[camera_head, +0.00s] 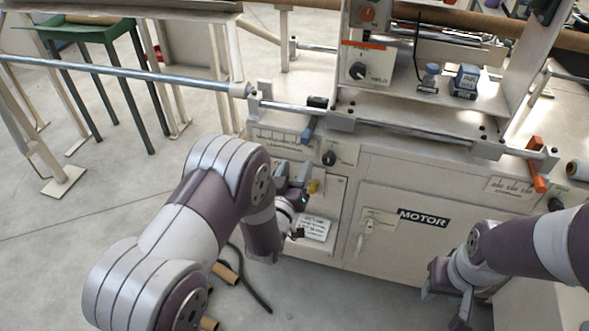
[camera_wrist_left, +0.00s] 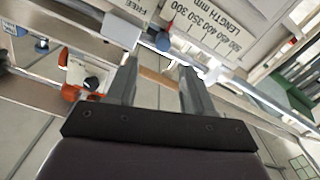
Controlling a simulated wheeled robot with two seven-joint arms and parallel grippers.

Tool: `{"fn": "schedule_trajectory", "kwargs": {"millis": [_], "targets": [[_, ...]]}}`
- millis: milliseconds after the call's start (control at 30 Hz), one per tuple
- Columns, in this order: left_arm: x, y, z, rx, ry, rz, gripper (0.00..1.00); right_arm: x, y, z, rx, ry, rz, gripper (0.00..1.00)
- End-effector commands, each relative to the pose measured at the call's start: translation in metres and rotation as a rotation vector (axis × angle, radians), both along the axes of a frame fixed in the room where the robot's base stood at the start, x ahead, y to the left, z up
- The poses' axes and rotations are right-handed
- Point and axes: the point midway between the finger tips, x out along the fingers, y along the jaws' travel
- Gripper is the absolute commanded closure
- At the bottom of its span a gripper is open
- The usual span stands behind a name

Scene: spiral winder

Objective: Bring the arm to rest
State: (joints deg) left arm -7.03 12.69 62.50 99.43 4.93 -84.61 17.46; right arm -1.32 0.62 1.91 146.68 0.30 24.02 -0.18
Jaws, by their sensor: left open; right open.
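My left arm (camera_head: 178,232) reaches in from the left, bent at the elbow. My right arm (camera_head: 520,248) comes in from the right. My right gripper (camera_head: 447,303) hangs low in front of the cabinet, fingers apart and empty. Whether the left gripper touches the machine cannot be told.
The winder's cabinet (camera_head: 385,240) with its MOTOR panel stands just ahead. A long steel rod (camera_head: 130,72) runs out to the left. An orange lever (camera_head: 537,165) is at the right. Brown tubes (camera_head: 226,273) and a dark cable lie on the floor. Open floor (camera_head: 100,215) lies left.

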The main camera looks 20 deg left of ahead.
Motion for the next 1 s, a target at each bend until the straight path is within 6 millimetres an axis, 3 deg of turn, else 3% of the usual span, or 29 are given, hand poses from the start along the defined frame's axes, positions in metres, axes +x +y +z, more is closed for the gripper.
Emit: {"fn": "schedule_trajectory", "kwargs": {"millis": [533, 600, 667, 700, 800, 900, 1000], "targets": [[-0.005, 0.000, 0.000, 0.005, 0.002, -0.001, 0.48, 0.000, 0.000, 0.000, 0.000, 0.000, 0.000, 0.57], [-0.005, 0.000, -0.012, 0.023, 0.058, -0.002, 0.48, 0.000, 0.000, 0.000, 0.000, 0.000, 0.000, 0.57], [-0.012, 0.000, -0.040, 0.055, 0.189, -0.009, 0.48, 0.000, 0.000, 0.000, 0.000, 0.000, 0.000, 0.57], [-0.023, 0.000, -0.064, 0.086, 0.323, -0.021, 0.48, 0.000, 0.000, 0.000, 0.000, 0.000, 0.000, 0.57], [-0.061, 0.000, -0.103, 0.171, 0.703, -0.075, 0.48, 0.000, 0.000, 0.000, 0.000, 0.000, 0.000, 0.57], [-0.111, 0.005, -0.107, 0.237, 1.018, -0.135, 0.48, 0.000, 0.000, 0.000, 0.000, 0.000, 0.000, 0.57], [-0.161, 0.012, -0.089, 0.281, 1.260, -0.191, 0.48, 0.000, 0.000, 0.000, 0.000, 0.000, 0.000, 0.57]]}}
